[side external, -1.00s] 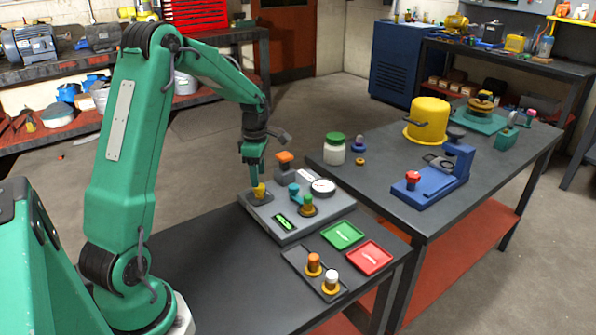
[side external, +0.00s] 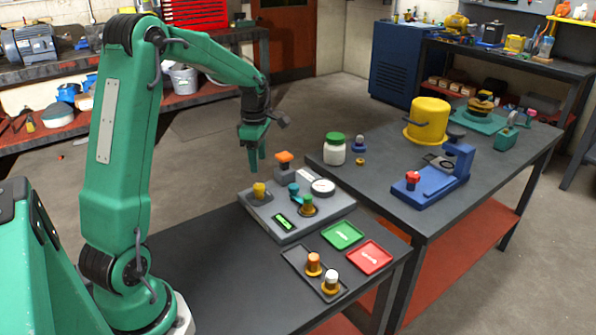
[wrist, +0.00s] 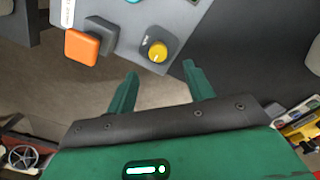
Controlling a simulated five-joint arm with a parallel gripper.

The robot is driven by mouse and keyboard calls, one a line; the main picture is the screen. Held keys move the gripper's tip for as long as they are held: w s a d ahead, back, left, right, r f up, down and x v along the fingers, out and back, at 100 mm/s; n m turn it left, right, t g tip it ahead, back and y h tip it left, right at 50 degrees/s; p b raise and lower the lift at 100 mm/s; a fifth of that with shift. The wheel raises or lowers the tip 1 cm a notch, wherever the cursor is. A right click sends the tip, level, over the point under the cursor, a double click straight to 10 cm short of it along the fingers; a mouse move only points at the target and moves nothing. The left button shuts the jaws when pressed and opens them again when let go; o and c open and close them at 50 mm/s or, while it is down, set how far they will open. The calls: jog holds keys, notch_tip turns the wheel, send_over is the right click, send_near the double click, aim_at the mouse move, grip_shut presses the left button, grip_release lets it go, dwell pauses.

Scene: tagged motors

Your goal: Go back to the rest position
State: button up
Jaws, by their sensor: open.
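My gripper (side external: 257,160) is open and empty, raised in the air above the left end of the grey test station (side external: 290,236). It also shows in the wrist view (wrist: 160,84), with its two green fingers spread apart. In the wrist view the yellow top (wrist: 157,51) lies beyond the fingertips. A motor with a green top (side external: 307,204) stands at the station's front right.
A black tray (side external: 296,262) holds an orange-topped motor (side external: 313,264) and a white-topped motor (side external: 331,281). A green tray (side external: 343,235) and a red tray (side external: 370,257) lie beside it. An orange button block (side external: 284,158) stands at the station's back. The table's near left is bare.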

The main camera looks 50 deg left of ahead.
jog(key=s+d+r+m+t, duration=0.1)
jog(key=s+d+r+m, duration=0.2)
jog(key=d+r+m, duration=0.3)
jog(key=s+d+r+m+t, duration=0.2)
jog(key=s+d+r+m, duration=0.15)
jog(key=d+m, duration=0.4)
jog(key=s+d+r+m+t, duration=0.1)
jog(key=s+d+m+t, duration=0.1)
jog(key=s+d+m, duration=0.7)
jog(key=shift+s+m, duration=0.75)
jog(key=shift+m, duration=1.2)
